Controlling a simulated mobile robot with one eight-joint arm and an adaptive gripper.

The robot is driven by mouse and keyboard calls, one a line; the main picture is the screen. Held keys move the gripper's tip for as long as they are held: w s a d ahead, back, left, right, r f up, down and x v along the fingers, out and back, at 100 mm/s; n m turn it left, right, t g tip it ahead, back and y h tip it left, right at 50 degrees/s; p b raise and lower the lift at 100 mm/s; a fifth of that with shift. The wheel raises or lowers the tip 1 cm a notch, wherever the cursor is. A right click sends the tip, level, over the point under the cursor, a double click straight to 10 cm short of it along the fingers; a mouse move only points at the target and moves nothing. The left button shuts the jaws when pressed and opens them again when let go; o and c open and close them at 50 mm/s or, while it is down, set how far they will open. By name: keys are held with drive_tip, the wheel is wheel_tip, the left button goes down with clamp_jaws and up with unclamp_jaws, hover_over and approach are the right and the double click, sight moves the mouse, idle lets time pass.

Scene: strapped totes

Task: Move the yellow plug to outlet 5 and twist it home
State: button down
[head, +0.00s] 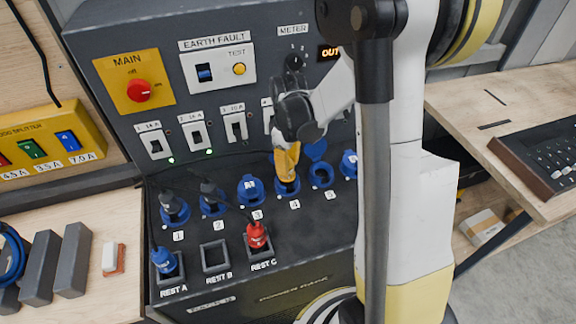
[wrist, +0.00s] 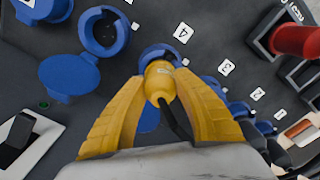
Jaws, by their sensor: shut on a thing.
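My gripper (head: 287,172) is shut on the yellow plug (wrist: 160,82), with a yellow finger on either side of it in the wrist view (wrist: 160,95). A dark cable trails back from the plug between the fingers. The plug's front end is at blue outlet 4 (wrist: 155,52); how deep it sits there I cannot tell. Outlet 5 (head: 321,175) is just right of it in the head view, empty with its lid open. In the wrist view outlet 5 (wrist: 104,32) shows its dark opening, with a blue lid beside it.
Plugs stand in outlet 1 (head: 173,208) and outlet 2 (head: 212,197). Outlet 3 (head: 251,190) and outlet 6 (head: 349,164) flank the area. A blue plug (head: 163,260) is in rest A, a red plug (head: 256,235) in rest C. Rest B (head: 215,256) is empty. Cables cross the panel.

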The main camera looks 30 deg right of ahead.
drive_tip(key=shift+r+p, duration=1.8)
drive_tip(key=shift+r, duration=1.1)
